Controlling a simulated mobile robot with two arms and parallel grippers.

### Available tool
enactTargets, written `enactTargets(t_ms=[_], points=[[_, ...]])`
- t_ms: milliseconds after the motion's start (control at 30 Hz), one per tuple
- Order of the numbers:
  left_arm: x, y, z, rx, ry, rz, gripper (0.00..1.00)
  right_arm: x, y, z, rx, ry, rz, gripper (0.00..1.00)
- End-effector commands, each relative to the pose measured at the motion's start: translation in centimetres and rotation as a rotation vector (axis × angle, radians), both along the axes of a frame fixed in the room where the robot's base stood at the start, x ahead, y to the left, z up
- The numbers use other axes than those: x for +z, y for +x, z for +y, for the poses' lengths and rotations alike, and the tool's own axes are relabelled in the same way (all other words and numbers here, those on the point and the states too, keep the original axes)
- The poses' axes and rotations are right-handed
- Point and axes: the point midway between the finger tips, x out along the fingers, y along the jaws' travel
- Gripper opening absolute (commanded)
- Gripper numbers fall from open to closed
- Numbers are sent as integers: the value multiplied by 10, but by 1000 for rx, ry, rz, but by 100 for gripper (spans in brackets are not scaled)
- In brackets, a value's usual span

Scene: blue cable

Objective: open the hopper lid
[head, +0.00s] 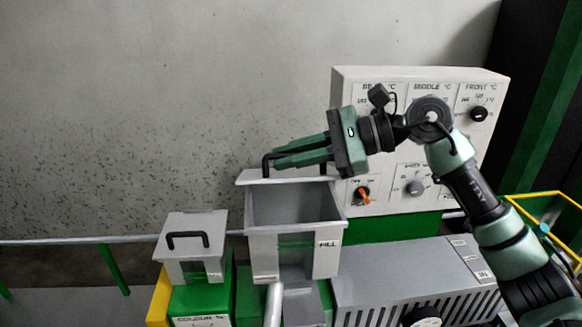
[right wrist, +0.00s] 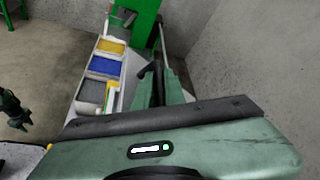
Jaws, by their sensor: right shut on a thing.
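The larger grey hopper (head: 325,262), marked FILL, stands in the middle of the head view with its top uncovered and its inside showing. Its grey lid (head: 250,178) is raised at the back edge of the opening. My right gripper (head: 274,158) comes in from the right and is shut on the lid's black handle (head: 265,168). The handle also shows between the fingers in the right wrist view (right wrist: 152,73). The lid's hinge is hidden. A small dark green and black shape at the left edge of the right wrist view may be my left gripper; its jaws are unclear.
A smaller hopper (head: 190,265) with its lid down stands to the left. A white control panel (head: 410,140) with knobs stands behind my right arm. A grey slotted housing (head: 400,280) is at the lower right. Yellow, blue (right wrist: 104,66) and grey bins show in the wrist view.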

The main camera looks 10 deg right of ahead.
Motion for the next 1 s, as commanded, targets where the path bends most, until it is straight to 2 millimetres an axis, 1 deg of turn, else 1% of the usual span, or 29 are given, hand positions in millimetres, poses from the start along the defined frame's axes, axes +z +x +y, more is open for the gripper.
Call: enactTargets(t_ms=[33,233,500,867,900,1000], points=[[7,0,0,0,0,0,36,10,4,0,-1,3,27,0],[16,0,0,0,0,0,36,21,15,0,0,4,121,0],[19,0,0,0,0,0,36,24,21,0,0,3,174,0],[19,0,0,-1,0,1,36,24,22,0,0,3,177,0],[19,0,0,-1,0,1,36,24,22,0,0,3,177,19],[19,-1,0,-1,-1,1,36,24,22,0,1,3,176,20]])
